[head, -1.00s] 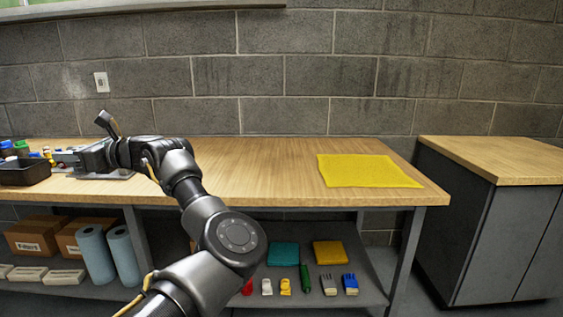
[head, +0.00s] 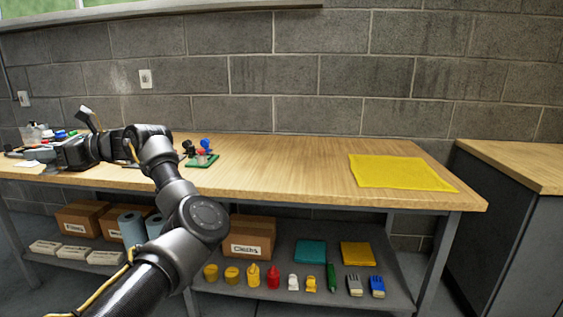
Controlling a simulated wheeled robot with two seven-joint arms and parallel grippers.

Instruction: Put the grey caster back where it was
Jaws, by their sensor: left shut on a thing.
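My left gripper (head: 54,156) is at the far left of the wooden bench, low over its top. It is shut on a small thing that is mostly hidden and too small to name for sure. A green pad (head: 213,160) lies on the bench right of my left wrist. Blue, red and dark small pieces (head: 203,148) stand on it, and my arm is close to its left side. I cannot make out a grey caster for certain. My right gripper is not in view.
A yellow mat (head: 400,171) lies flat on the bench's right part, with bare wood (head: 290,165) between it and the green pad. Small coloured things (head: 62,134) crowd the far left end. The shelf below holds boxes (head: 251,236), bottles and brushes. A cabinet (head: 510,215) stands at right.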

